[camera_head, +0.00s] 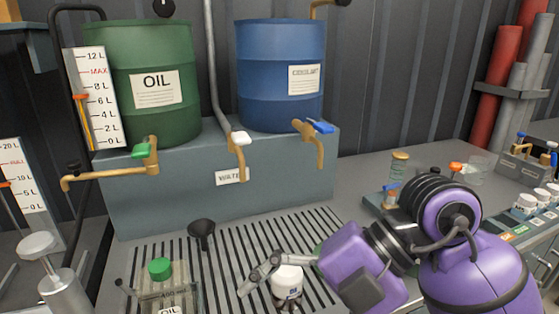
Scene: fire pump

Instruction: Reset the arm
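My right arm comes in from the right with purple links, and its grey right gripper (264,290) is low in the picture, over the slatted grate. One finger reaches left, past a small white jar with a dark label (288,276). The other finger is mostly hidden, with only a dark part showing below the jar. I cannot tell whether the fingers touch the jar or how far apart they are. My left gripper is not in view.
A green oil drum (158,115) and a blue coolant drum (280,50) stand on a grey block with taps. A clear green-capped oil container (161,270) and black funnel (201,230) are on the grate (275,232). Small bottles and trays crowd the right bench.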

